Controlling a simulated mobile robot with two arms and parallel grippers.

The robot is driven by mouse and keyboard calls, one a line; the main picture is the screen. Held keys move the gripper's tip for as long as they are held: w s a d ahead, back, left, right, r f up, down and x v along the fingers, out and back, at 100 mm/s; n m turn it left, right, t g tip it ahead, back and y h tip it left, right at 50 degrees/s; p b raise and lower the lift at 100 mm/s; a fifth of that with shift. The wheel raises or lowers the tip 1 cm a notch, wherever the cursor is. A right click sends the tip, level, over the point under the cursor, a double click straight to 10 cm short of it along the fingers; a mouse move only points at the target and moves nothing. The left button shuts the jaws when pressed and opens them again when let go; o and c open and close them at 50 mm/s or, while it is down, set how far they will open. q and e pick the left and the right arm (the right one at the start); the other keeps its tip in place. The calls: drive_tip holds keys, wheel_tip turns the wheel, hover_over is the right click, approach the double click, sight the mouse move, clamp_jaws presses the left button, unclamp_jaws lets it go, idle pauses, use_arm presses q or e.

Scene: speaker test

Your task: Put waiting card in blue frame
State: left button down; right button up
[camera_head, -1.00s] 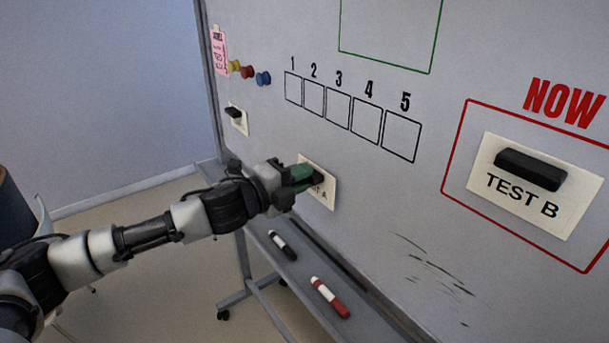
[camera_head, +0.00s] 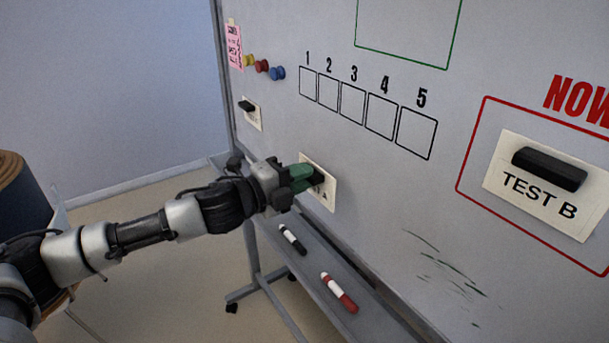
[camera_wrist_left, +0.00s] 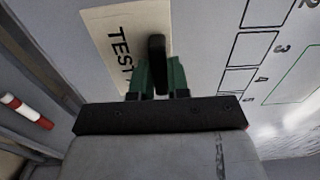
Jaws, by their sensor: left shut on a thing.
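My left gripper (camera_head: 306,178) is shut on the black handle of a white card (camera_head: 325,197). The card shows an "A" past the fingers. In the left wrist view, the green fingers (camera_wrist_left: 161,78) straddle the black handle (camera_wrist_left: 157,50), and the card (camera_wrist_left: 100,38) reads "TEST". I cannot tell whether the card touches the board. A second white card (camera_head: 253,120) with a dark handle is on the board at the left; its text is too small to read. Card TEST B (camera_head: 540,205) sits inside a red frame (camera_head: 471,150) under "NOW". No blue frame is in view. My right gripper is not in view.
The whiteboard (camera_head: 390,200) has a row of numbered boxes (camera_head: 352,104) and a green frame (camera_head: 410,57). Colored magnets (camera_head: 262,66) and a pink note (camera_head: 234,46) are at its left edge. The tray below holds a black marker (camera_head: 293,240) and a red marker (camera_head: 339,293).

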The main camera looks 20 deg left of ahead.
use_arm(q)
drive_tip(key=shift+v, duration=1)
drive_tip(key=shift+s, duration=0.1)
